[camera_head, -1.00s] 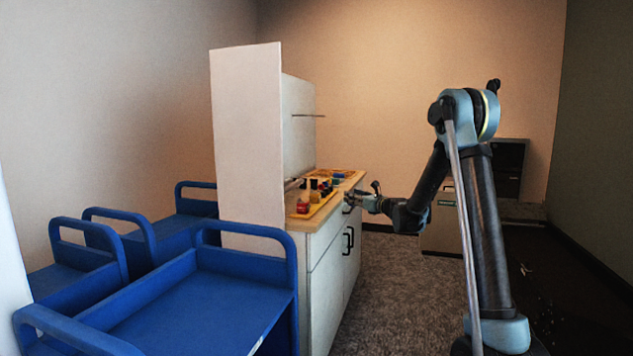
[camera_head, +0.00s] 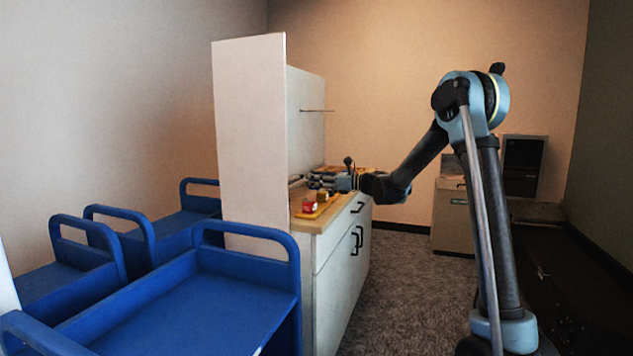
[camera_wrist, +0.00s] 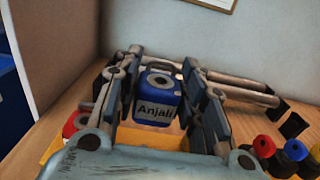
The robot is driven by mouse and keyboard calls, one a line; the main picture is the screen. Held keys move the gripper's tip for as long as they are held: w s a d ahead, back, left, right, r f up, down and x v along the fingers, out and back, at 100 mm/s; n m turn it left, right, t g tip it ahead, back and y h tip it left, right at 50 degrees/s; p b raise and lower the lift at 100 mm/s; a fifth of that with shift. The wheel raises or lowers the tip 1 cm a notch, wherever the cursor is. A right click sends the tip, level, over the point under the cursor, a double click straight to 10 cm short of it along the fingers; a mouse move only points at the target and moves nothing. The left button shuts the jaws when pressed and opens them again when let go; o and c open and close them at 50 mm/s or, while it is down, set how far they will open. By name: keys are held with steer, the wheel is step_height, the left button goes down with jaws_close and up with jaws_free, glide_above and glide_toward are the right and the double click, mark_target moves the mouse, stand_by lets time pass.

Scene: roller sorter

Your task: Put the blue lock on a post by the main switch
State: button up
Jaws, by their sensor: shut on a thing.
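The blue lock (camera_wrist: 160,97) has a white label reading "Anjali" and a grey shackle on top. It is upright between the two fingers of my gripper (camera_wrist: 166,110) in the wrist view, and the gripper is shut on it. In the head view my gripper (camera_head: 318,181) is over the counter, near the white upright panel, and hides the lock there. Two grey-brown rods (camera_wrist: 241,92) lie level behind the fingers in the wrist view, with dark ends at right. I cannot tell whether they are the posts. I cannot make out the main switch.
The wooden counter (camera_head: 341,209) carries a yellow tray (camera_wrist: 172,143). A red lock (camera_wrist: 76,121) is left of my fingers. A white panel (camera_head: 251,130) closes the near side. Blue carts (camera_head: 185,294) stand at left.

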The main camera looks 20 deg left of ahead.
mark_target(316, 188)
steer(key=shift+w+d+f, duration=0.1)
steer(key=shift+d+f, duration=0.05)
steer(key=shift+f, duration=1.75)
steer(key=shift+f, duration=1.75)
steer(key=o, duration=1.2)
steer(key=shift+d, duration=0.2)
